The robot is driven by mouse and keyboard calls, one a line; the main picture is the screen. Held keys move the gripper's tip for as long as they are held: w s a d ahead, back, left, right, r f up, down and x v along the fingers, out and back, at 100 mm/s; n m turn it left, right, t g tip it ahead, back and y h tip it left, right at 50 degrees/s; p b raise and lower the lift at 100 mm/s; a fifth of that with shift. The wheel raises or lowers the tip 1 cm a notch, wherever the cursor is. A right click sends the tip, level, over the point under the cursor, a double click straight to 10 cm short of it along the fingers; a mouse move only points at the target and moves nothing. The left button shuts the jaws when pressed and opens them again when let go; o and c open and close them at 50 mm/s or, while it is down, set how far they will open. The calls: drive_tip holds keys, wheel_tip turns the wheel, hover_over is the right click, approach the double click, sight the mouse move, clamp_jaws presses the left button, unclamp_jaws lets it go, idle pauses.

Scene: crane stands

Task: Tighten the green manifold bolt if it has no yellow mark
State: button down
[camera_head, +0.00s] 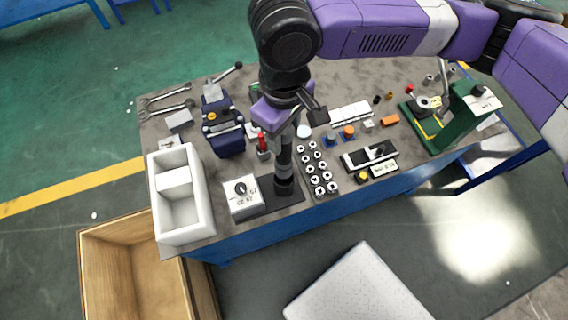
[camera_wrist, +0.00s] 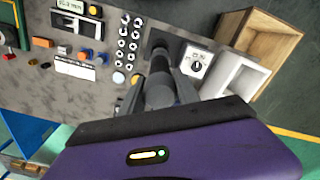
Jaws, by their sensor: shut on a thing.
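My gripper (camera_head: 283,130) points down over the front middle of the bench, shut on a dark cylindrical tool (camera_head: 284,172). The tool stands upright, its lower end at a black base plate (camera_head: 265,207). I cannot tell whether it touches the plate. In the wrist view the grey, round tool (camera_wrist: 159,92) shows between the dark fingers. A green fixture (camera_head: 467,118) stands at the bench's right end, with a pale round part (camera_head: 430,103) on its left side. No green manifold bolt and no yellow mark on one can be made out at this size.
A white box with a dial (camera_head: 240,194) stands left of the tool. A rack of several round pieces (camera_head: 318,172) is close on its right.

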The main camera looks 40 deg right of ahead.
drive_tip(key=shift+r+p, duration=1.7)
drive_tip(key=shift+r, duration=0.35)
